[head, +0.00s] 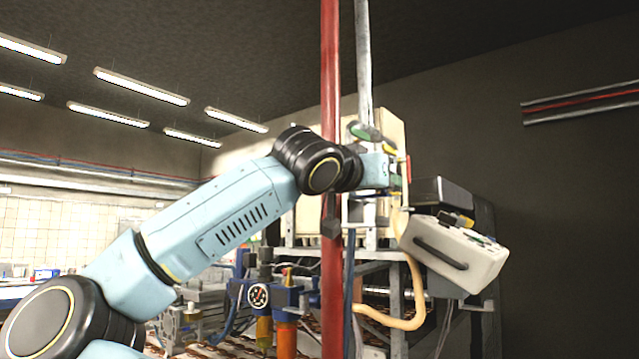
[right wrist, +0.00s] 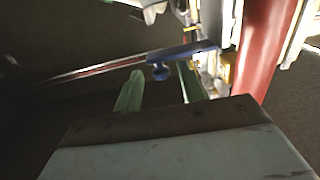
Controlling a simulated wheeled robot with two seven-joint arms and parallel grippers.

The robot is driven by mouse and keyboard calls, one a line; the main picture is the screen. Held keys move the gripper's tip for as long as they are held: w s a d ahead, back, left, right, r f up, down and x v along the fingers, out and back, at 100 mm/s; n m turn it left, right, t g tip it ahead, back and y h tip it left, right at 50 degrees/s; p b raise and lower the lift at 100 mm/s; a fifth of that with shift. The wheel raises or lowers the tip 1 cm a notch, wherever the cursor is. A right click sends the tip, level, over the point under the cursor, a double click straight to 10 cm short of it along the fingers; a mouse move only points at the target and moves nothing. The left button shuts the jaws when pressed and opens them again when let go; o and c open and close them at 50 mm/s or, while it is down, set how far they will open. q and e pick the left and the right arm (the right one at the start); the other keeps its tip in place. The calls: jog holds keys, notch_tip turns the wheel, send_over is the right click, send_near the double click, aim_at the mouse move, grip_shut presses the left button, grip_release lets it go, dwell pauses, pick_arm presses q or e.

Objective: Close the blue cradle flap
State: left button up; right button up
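In the right wrist view, a blue flap-like bar (right wrist: 190,50) lies across the view just past my fingertips. In the head view, one light-blue arm crosses to the rig right of the red pipe. The surroundings match the right wrist view, so I take it as my right arm. The flap is not clear there. My left gripper is not seen.
A vertical red pipe (head: 331,80) stands close to the arm and also shows in the right wrist view (right wrist: 268,58). A tilted white box with a dark handle (head: 475,258) is below right of the gripper. A yellowish hose (head: 414,290) hangs below. The dark wall side is open.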

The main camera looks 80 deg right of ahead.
jog(key=shift+w, duration=0.15)
jog(key=v, duration=1.3)
jog(key=shift+a, duration=0.15)
